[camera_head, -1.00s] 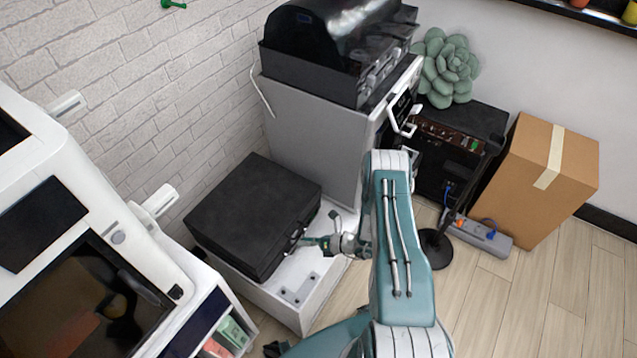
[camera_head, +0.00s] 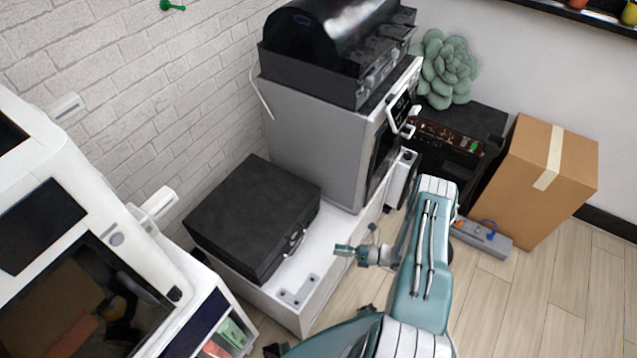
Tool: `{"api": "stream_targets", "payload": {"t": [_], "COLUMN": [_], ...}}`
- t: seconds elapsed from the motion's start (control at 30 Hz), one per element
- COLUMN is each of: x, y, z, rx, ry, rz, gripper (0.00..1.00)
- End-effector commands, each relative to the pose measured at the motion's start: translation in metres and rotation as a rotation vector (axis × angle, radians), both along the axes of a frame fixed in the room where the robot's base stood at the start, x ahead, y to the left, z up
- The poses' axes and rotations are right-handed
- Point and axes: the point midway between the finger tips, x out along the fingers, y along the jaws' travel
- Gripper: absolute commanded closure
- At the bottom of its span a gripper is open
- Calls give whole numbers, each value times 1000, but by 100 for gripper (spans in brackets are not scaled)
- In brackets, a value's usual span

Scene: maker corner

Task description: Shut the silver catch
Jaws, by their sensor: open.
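A black case (camera_head: 248,212) lies flat with its lid down on a white bench in the middle left. A silver fitting (camera_head: 294,243) shows on the case's front right side, and it looks like the handle or the catch. It is too small to tell which, or whether a catch there is shut. My gripper (camera_head: 343,250) is open and empty. It hangs to the right of the case near the bench's front edge, apart from the silver fitting, with its fingers pointing left toward it.
A grey oven (camera_head: 318,150) stands behind the case. A white machine (camera_head: 75,230) stands at left, a cardboard box (camera_head: 535,180) at right.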

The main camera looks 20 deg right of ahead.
Motion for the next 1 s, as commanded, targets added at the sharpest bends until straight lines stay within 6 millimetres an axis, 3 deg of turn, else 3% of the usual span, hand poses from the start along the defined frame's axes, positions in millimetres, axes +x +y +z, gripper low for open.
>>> {"api": "stream_targets", "payload": {"t": [0.5,1.0], "x": [35,50], "y": [2,15], "z": [84,161], "rx": [-206,-396], "ry": [-152,-304], "rz": [232,445], "gripper": [44,44]}}
